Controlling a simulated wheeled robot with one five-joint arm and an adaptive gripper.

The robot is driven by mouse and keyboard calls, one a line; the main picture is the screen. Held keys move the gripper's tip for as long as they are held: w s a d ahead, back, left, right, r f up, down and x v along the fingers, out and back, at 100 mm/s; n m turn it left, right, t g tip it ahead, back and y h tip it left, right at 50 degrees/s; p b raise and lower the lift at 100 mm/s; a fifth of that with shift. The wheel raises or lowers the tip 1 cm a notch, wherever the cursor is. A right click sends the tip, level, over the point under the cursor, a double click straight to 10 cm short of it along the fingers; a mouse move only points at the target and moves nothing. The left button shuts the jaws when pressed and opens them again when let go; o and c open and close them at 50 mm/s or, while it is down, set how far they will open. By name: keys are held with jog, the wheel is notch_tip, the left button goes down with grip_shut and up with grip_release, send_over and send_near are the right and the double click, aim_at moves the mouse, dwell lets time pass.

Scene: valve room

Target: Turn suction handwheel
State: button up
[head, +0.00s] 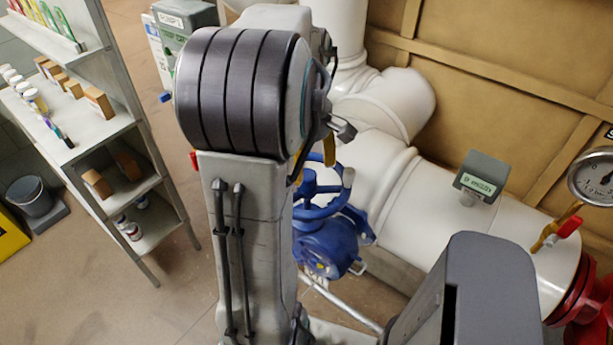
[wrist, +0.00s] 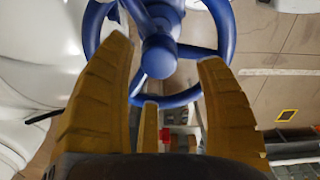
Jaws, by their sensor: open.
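A blue handwheel (head: 338,187) sits on a blue valve body (head: 328,245) beside the white pipes, partly hidden behind my arm in the head view. In the wrist view the handwheel (wrist: 226,85) fills the upper middle, with its round hub and spokes showing and its top cut off. My gripper (wrist: 164,50) has its yellow fingers spread wide in front of the lower part of the wheel, with nothing held between them. I cannot tell whether a finger touches the rim. In the head view only a bit of a yellow finger (head: 329,150) shows, just above the wheel.
A large white pipe (head: 430,205) with a small grey sign (head: 483,175) runs right to a pressure gauge (head: 597,178) and red flange. A shelf (head: 112,130) with boxes and jars stands left. A tan panelled wall is behind. Floor is open between shelf and valve.

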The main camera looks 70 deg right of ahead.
aim_at(307, 174)
jog(key=shift+f, duration=2.35)
jog(key=c, duration=1.3)
